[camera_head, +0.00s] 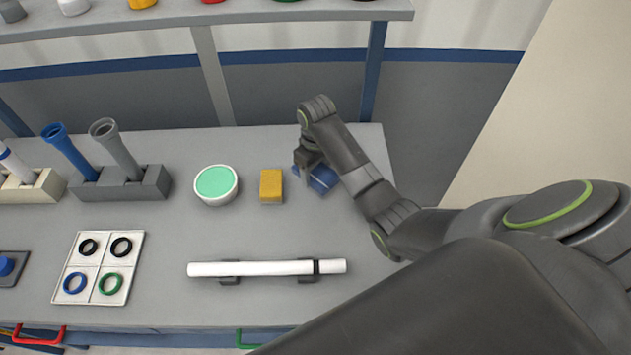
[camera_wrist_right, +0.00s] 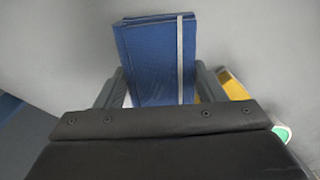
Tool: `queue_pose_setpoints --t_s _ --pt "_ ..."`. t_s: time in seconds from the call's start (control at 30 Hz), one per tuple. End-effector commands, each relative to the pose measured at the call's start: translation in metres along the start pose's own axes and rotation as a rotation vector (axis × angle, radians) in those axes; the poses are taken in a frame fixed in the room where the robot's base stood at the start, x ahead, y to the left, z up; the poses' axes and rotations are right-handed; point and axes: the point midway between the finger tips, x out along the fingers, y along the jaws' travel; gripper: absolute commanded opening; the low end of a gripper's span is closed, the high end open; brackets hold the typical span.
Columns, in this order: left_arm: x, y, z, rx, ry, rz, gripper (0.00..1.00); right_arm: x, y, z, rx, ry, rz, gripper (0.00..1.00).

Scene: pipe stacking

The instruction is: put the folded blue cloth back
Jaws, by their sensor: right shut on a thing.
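The folded blue cloth (camera_head: 323,179) is at the right rear of the grey table, partly hidden behind my right gripper (camera_head: 305,168). In the right wrist view the cloth (camera_wrist_right: 157,60) is a blue folded block with a pale stripe down one side. My right gripper (camera_wrist_right: 160,92) is shut on it, one finger on each side. I cannot tell whether the cloth touches the table. My left gripper is not in view.
A yellow block (camera_head: 271,186) lies just left of the cloth, beside a white bowl with a green top (camera_head: 216,184). A white pipe (camera_head: 267,268) rests on supports in front. A grey holder (camera_head: 120,184) with pipes and a ring tray (camera_head: 98,268) stand left. A shelf (camera_head: 200,22) spans the back.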

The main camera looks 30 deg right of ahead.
Motion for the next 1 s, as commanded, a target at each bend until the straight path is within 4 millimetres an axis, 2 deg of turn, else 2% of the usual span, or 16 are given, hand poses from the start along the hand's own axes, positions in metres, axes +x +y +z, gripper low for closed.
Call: queue_pose_setpoints --t_s 0.13,0.4,0.83,0.87,1.0 --pt "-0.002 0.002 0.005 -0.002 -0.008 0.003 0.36 0.016 -0.001 0.000 0.000 -0.001 -0.001 0.42" --pt "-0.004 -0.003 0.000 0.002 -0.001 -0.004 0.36 0.049 -0.001 0.000 0.001 -0.002 -0.001 0.42" --pt "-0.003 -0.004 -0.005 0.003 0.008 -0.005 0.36 0.057 -0.001 0.000 0.000 0.000 0.000 0.42" --pt "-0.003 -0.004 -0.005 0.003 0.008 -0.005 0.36 0.058 -0.001 0.000 0.000 0.001 0.000 0.64" --pt "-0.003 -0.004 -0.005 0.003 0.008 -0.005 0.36 0.057 -0.001 0.000 0.000 0.001 0.000 0.83"
